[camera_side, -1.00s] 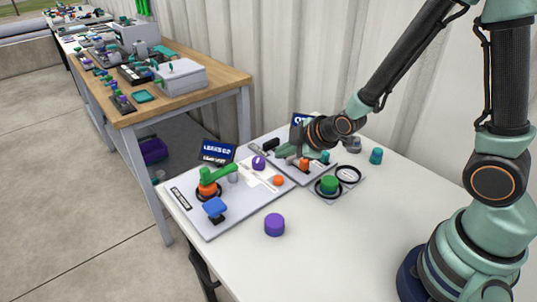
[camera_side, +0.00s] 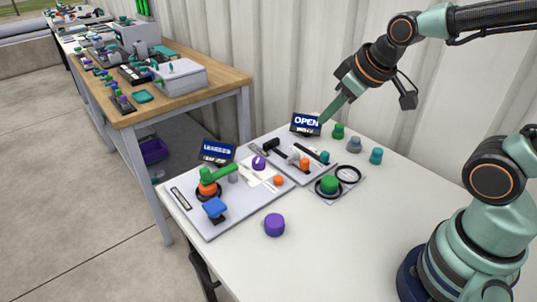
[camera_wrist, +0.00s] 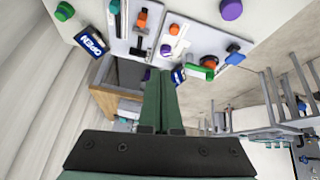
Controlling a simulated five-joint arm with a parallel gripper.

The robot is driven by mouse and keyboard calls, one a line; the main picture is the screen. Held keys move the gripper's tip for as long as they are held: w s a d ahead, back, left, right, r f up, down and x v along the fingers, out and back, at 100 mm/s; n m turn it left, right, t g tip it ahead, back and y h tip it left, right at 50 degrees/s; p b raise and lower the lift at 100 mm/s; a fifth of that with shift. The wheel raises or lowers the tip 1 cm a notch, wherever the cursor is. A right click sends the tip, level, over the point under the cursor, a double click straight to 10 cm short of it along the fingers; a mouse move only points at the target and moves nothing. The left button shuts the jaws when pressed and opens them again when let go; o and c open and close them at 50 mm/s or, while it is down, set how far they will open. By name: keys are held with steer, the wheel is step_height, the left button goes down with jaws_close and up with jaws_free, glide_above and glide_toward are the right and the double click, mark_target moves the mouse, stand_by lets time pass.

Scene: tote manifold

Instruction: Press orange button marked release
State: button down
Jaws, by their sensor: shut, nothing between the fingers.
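A small round orange button (camera_side: 278,180) sits on the right part of the left grey board (camera_side: 235,212). It also shows in the wrist view (camera_wrist: 174,29). Another orange piece (camera_side: 304,164) stands on the middle board beside a slider-like fitting. I cannot read a release label on either. My gripper (camera_side: 322,121) is high over the back of the table, near the display reading OPEN (camera_side: 306,122), apart from both orange pieces. Its green fingers are together and empty, and fill the lower middle of the wrist view (camera_wrist: 159,76).
A green button (camera_side: 329,184) and a black ring (camera_side: 348,174) are at right. A loose purple cylinder (camera_side: 274,225) stands in front.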

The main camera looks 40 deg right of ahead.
steer(key=s, duration=0.1)
steer(key=s+r+m, duration=0.1)
steer(key=s, duration=0.1)
steer(key=s+r+m, duration=0.1)
steer(key=shift+s+d+r+g, duration=0.2)
steer(key=shift+s+d+g, duration=0.05)
steer(key=shift+g, duration=0.15)
stand_by(1.0)
